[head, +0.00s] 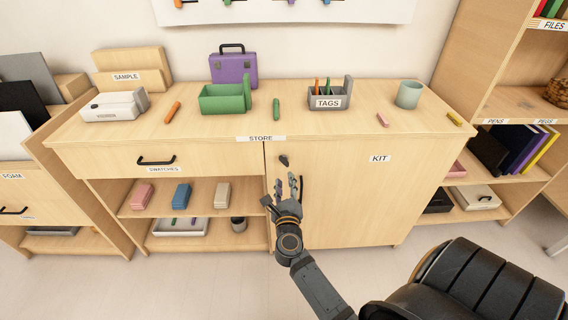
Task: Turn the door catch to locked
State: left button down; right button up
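The door catch (284,160) is a small dark knob near the top left of the cabinet door (350,200) labelled KIT. It looks tilted, but it is too small to read its setting. My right gripper (286,182) is in front of the door's left edge, just below the catch. Its fingers point up and are apart, with nothing seen between them. I cannot tell whether it touches the door. A dark upright door handle (301,184) shows just right of the fingers, partly hidden. My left gripper is not in view.
The cabinet top (240,124) holds a green box (225,99), a TAGS holder (328,98) and a cup (409,94). Open shelves (180,212) lie left of the door.

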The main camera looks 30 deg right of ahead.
aim_at(284, 163)
jog(key=x, duration=0.9)
jog(key=shift+a, duration=0.1)
grip_shut()
